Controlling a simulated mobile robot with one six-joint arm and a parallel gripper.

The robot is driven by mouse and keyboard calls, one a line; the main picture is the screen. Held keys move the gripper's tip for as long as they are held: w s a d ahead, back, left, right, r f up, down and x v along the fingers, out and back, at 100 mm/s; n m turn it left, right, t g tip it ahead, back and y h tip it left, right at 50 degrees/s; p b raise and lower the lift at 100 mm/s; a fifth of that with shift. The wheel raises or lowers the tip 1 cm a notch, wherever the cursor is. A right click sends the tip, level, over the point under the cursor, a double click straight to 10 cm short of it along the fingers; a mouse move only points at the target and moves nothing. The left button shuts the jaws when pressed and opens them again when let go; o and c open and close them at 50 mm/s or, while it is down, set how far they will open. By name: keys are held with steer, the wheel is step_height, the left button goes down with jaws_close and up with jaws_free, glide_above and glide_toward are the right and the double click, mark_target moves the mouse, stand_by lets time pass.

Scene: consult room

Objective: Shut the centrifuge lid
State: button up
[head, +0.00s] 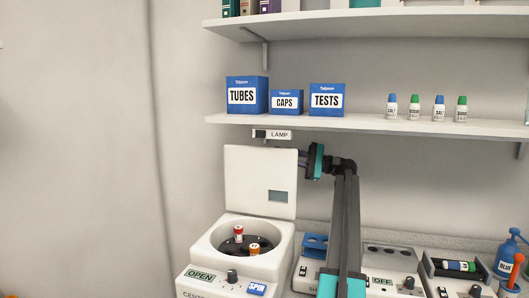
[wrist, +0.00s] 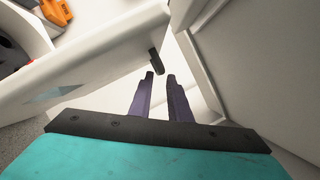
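The centrifuge (head: 232,245) stands at the lower middle in the head view. Its white lid (head: 262,180) is raised upright at the back of the bowl. A red-capped tube (head: 238,232) and an orange-capped tube (head: 254,249) sit in the dark rotor. My gripper (head: 303,160) is just right of the lid's upper edge. In the wrist view the lid (wrist: 95,72) shows at the left, with a small dark peg (wrist: 155,62) on its edge. My gripper's two fingers (wrist: 160,76) have a narrow empty gap between them, and their tips are close to the peg. I cannot tell whether they touch it.
A wall shelf (head: 380,124) hangs just above the lid and my gripper, with blue boxes (head: 247,95) and small bottles on it. A LAMP sign (head: 273,134) is behind the lid's top. More devices (head: 375,280) and a blue bottle (head: 507,260) stand to the right.

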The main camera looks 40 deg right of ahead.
mark_target(265, 151)
steer(key=x, duration=0.6)
steer(key=shift+w+a+p, duration=0.15)
steer(key=shift+a+p, duration=0.05)
steer(key=shift+p, duration=0.2)
steer(key=shift+c, duration=0.4)
jaws_close()
